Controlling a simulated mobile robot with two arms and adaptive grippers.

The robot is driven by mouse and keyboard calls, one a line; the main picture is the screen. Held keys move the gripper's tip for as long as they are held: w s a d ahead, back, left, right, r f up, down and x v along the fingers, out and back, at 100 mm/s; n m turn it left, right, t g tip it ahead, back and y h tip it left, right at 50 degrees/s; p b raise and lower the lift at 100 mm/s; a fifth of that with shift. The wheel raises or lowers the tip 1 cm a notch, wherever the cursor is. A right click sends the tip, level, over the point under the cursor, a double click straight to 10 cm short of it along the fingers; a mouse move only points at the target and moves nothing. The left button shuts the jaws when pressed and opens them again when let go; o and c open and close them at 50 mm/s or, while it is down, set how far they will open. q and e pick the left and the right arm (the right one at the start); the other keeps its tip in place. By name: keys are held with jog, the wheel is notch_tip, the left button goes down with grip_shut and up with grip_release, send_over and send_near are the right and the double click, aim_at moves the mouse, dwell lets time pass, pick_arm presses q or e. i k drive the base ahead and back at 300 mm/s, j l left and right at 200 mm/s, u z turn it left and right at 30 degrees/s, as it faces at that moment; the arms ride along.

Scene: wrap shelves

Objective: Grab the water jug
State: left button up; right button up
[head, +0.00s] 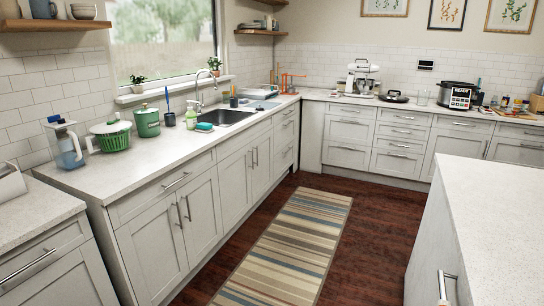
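The water jug (69,148) is a clear, bluish pitcher with a blue piece at its top and a pale handle. It stands upright on the left counter, near that counter's front-left end, beside a green colander with a white lid (111,134). Neither of my grippers shows in the head view.
The left counter (128,165) also holds a green canister (147,122), soap and a sponge (204,127) near the sink (224,117). A striped rug (290,245) lies on open floor; an island (490,210) stands right.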

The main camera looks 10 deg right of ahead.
aim_at(423, 95)
jog(key=i+z, duration=0.25)
jog(key=i, duration=0.2)
jog(key=i+j+z, duration=0.2)
jog(key=i, duration=0.2)
jog(key=i+z, duration=0.25)
jog(key=i, duration=0.2)
jog(key=i+j+z, duration=0.2)
jog(key=i, duration=0.2)
jog(key=i+j+z, duration=0.1)
jog(key=i+z, duration=0.15)
jog(key=i, duration=3.35)
jog(key=i+l+z, duration=0.2)
jog(key=i+z, duration=0.2)
jog(key=i, duration=0.45)
jog(key=i+j+z, duration=0.1)
jog(key=i+z, duration=0.25)
jog(key=i, duration=0.45)
